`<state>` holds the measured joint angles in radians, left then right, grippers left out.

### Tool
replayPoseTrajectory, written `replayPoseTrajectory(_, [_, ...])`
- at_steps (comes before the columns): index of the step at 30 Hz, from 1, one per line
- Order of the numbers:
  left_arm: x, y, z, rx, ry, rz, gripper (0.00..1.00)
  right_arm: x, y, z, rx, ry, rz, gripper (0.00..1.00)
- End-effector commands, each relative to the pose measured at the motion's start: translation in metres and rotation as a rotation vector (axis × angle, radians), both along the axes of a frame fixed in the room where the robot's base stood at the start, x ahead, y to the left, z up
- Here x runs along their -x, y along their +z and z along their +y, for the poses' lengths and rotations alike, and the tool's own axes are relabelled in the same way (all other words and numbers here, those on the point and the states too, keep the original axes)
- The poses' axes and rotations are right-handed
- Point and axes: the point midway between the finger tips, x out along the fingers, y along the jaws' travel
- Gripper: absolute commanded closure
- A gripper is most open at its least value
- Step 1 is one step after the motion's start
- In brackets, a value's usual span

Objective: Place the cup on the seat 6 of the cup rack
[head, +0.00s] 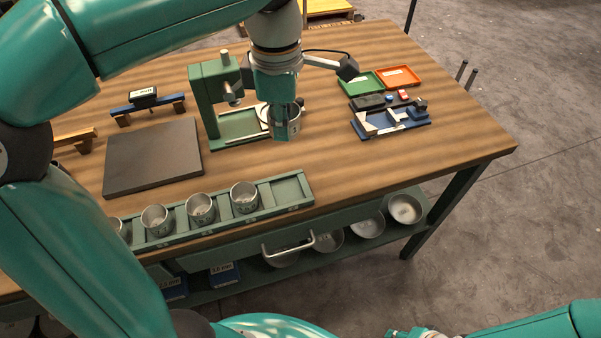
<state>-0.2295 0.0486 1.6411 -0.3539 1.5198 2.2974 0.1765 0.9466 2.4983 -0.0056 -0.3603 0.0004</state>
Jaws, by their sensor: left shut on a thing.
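My left gripper (282,112) points down and is shut on a metal cup (294,124). It holds the cup beside the right end of the green press, behind the rack; the height above the table is hard to tell. The green cup rack (293,185) lies along the table's front edge. Several metal cups stand in it, such as one (244,198) toward its right. The rack's right end is empty. Its left end is hidden by my left arm, and seat numbers cannot be read. My right arm shows at the bottom right; its gripper is not visible.
A green press (203,95) stands behind the rack. A dark plate (152,158) lies to the left. A green tray (361,83), an orange tray (399,76) and a blue fixture (390,122) lie to the right. Table between rack and fixture is clear. Bowls sit on the lower shelf.

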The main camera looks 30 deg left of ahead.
Motion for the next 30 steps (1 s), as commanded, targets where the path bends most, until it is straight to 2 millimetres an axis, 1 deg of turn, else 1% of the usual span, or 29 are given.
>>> replayPoseTrajectory(2, [0.003, -0.005, 0.001, -0.001, 0.025, 0.003, 1.0, 0.001, -0.001, 0.0, 0.0, 0.0, 0.001, 0.69])
replayPoseTrajectory(5, [0.004, -0.022, 0.002, -0.002, 0.033, 0.006, 1.0, 0.001, -0.004, 0.0, 0.0, 0.001, 0.002, 0.69])
replayPoseTrajectory(15, [0.002, -0.111, -0.001, -0.002, 0.022, 0.009, 1.0, 0.0, -0.009, 0.0, 0.0, 0.0, 0.001, 0.69])
replayPoseTrajectory(18, [0.001, -0.132, -0.001, -0.002, 0.022, 0.007, 1.0, 0.0, -0.009, 0.0, 0.0, 0.0, 0.001, 0.69])
replayPoseTrajectory(21, [0.001, -0.146, -0.002, -0.001, 0.02, 0.004, 1.0, 0.0, -0.009, 0.0, 0.0, 0.0, 0.001, 0.69])
replayPoseTrajectory(26, [0.0, -0.156, -0.002, -0.001, 0.019, 0.003, 1.0, 0.0, -0.01, 0.0, 0.0, 0.0, 0.001, 0.69])
replayPoseTrajectory(30, [0.001, -0.173, -0.002, -0.001, 0.018, 0.006, 1.0, 0.0, -0.01, 0.0, 0.0, 0.0, 0.001, 0.69])
